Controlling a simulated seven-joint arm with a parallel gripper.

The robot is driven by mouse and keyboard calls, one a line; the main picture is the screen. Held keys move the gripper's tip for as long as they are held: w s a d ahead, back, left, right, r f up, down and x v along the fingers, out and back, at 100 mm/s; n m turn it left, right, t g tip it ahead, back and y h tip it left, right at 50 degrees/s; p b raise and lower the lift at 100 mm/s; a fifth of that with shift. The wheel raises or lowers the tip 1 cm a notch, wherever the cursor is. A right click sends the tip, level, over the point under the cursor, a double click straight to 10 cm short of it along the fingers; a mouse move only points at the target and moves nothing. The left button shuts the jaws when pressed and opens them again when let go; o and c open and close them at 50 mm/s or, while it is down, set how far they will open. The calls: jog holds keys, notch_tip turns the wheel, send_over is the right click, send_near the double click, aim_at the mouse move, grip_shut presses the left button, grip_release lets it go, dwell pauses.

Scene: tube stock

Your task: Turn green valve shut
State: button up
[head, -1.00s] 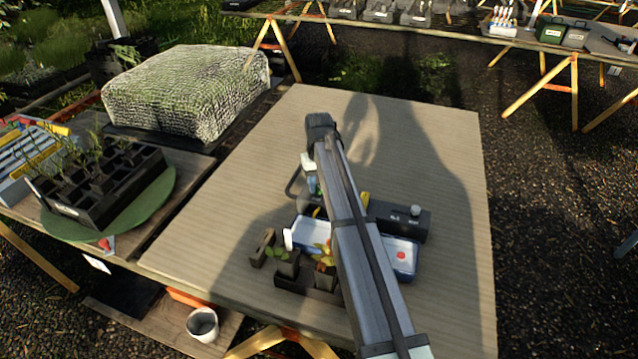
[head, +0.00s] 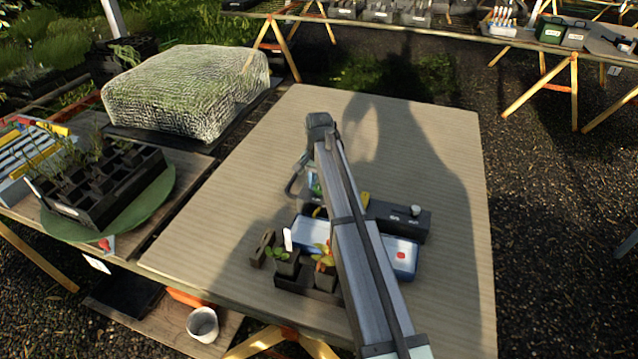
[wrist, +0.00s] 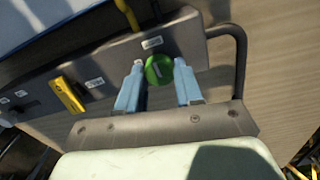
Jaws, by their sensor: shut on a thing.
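The green valve (wrist: 159,69) is a round knob with a pale bar mark on its face, set on a dark grey panel (wrist: 125,55) in the wrist view. My gripper (wrist: 159,80) has its two blue fingers on either side of the knob and is shut on it. In the head view, my arm covers most of the panel and the knob is hard to make out. The dark unit that carries the panel (head: 408,219) shows to the right of my arm.
A yellow lever (wrist: 67,93) sits left of the knob, and a dark bent pipe (wrist: 241,65) is close at its right. A blue-white box (head: 401,255) and potted seedlings (head: 285,263) stand in front of the unit. The table (head: 240,190) is clear at the left.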

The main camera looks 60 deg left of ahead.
aim_at(319, 186)
jog(key=shift+m, duration=0.3)
dwell(0.4)
jog(key=o, duration=1)
jog(key=shift+o, duration=0.2)
jog(key=shift+r, duration=0.1)
notch_tip(319, 186, up, 14)
jog(key=shift+f, duration=0.2)
